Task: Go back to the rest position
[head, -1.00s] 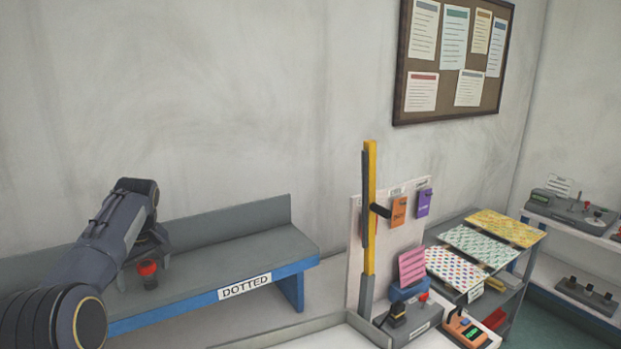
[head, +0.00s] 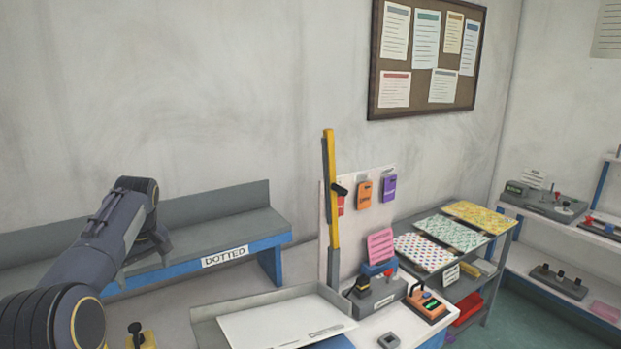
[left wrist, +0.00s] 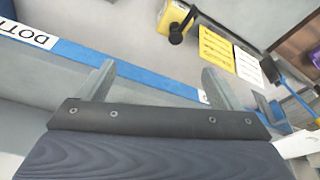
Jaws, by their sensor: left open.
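My left gripper (head: 147,247) is at the left of the head view, in front of the grey shelf with the blue edge and the DOTTED label. In the left wrist view, its two fingers (left wrist: 158,85) stand wide apart with nothing between them. The blue shelf edge (left wrist: 150,84) passes behind the fingers there. My right gripper does not show in any view.
The DOTTED shelf (head: 215,235) runs along the wall. A white-topped tray (head: 280,320) stands at front centre. Right of it are a grey control box (head: 378,296), an orange device (head: 427,303) and a rack of patterned sheets (head: 425,252). A yellow post (head: 331,190) rises behind.

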